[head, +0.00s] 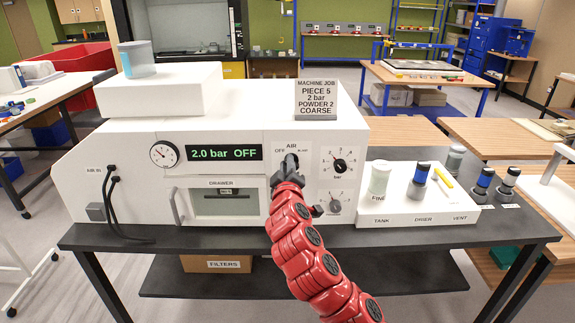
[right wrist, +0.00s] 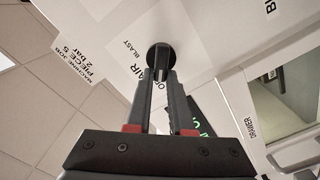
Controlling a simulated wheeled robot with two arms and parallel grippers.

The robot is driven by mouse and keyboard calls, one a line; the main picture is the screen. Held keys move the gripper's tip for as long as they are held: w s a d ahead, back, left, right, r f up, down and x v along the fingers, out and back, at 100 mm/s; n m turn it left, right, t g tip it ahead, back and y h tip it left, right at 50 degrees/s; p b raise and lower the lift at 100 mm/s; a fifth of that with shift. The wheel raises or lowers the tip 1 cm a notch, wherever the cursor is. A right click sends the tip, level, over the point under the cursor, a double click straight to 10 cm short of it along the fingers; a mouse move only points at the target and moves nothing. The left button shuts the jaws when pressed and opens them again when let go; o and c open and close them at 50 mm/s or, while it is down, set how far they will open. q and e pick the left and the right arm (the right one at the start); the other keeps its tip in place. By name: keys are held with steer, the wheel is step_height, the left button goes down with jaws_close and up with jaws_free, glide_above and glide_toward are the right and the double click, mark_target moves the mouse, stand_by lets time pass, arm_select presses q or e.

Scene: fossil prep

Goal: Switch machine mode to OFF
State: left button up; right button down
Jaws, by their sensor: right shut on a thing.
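The white machine (head: 120,170) stands on a dark table, and its green display (head: 224,153) reads "2.0 bar OFF". The dark mode knob (head: 291,157) is on the front panel, with "OFF" printed at its upper left. My right gripper (head: 288,171) reaches it from the front, at the end of my red arm, and is shut on the knob. In the right wrist view the two fingers meet at the round dark knob (right wrist: 161,56); "AIR" and "BLAST" labels show beside it, partly covered by the fingers. My left gripper is not in view.
A pressure dial (head: 340,166) sits just right of the knob, with another dial (head: 336,204) below it. The drawer (head: 224,202) is at the left. A white tray (head: 420,208) with jars and dark-capped bottles stands at the right. A job sign (head: 317,99) stands on top.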

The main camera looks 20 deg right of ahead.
stand_by(0.4)
steer(key=c, duration=0.8)
jaws_free()
steer(key=p+v, duration=1)
steer(key=v, duration=0.7)
steer(key=shift+s, duration=0.25)
steer(key=shift+a, duration=0.1)
